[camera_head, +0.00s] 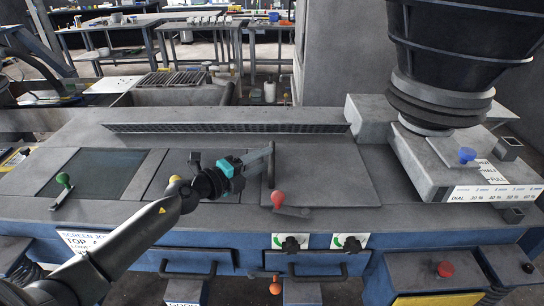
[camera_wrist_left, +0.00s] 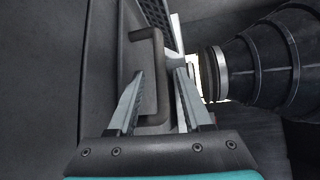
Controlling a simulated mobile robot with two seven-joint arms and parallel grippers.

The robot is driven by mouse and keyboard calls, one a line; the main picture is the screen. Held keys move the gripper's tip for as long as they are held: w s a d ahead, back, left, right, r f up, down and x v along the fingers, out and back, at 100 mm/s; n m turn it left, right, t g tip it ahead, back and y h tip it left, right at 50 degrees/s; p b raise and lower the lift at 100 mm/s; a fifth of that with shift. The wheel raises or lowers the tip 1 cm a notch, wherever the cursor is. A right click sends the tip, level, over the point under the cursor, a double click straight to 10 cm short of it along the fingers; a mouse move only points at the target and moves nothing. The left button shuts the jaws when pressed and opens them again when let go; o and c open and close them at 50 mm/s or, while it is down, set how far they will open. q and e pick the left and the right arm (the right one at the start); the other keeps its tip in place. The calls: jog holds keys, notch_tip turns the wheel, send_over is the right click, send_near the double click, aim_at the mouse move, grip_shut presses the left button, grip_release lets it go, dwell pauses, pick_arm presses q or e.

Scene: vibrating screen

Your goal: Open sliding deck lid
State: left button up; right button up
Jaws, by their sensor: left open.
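The sliding deck lid (camera_head: 325,176) is a flat grey panel on the deck's right half, with an upright bar handle (camera_head: 271,165) at its left edge. My left gripper (camera_head: 268,158) is at this handle. In the left wrist view, the open fingers (camera_wrist_left: 160,100) stand on either side of the dark bar handle (camera_wrist_left: 161,75). A gap shows between the bar and the right finger; whether the left finger touches the bar cannot be told. The lid surface also shows in the left wrist view. My right gripper is in neither view.
A red-knobbed lever (camera_head: 278,199) stands at the lid's front left corner, close to my arm. A green-knobbed lever (camera_head: 63,181) is at far left beside a mesh panel (camera_head: 92,174). A large dark hopper (camera_head: 455,50) rises at right. A long grille (camera_head: 225,128) runs behind.

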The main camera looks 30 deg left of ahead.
aim_at(272, 157)
pick_arm(q)
jog(key=shift+b+x, duration=0.3)
jog(key=shift+x, duration=1.7)
grip_shut()
